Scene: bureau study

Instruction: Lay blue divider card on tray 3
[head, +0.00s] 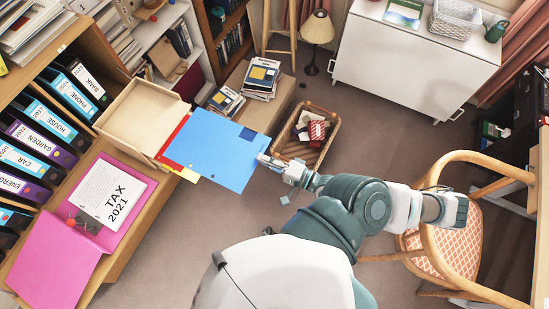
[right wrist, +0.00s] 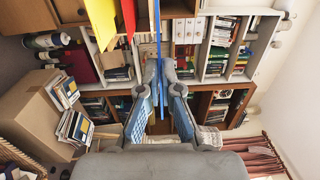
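The blue divider card (head: 215,152) is held flat in the air by its right edge in my right gripper (head: 264,160). In the right wrist view the card (right wrist: 157,50) is edge-on between the two fingers (right wrist: 160,75). The pale wooden tray stack (head: 140,112) stands on the shelf to the left; its top tray looks empty. A red card (head: 174,140) and a yellow card (head: 188,174) stick out from the stack's front, partly covered by the blue card. I cannot read tray numbers or see inside the lower trays. My left gripper is not in view.
Labelled binders (head: 40,125) line the shelf left of the trays. An open pink folder (head: 60,245) lies in front of them. A wicker basket (head: 318,155), stacked books (head: 262,76) and a wooden chair (head: 445,235) stand around. Open floor lies below the card.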

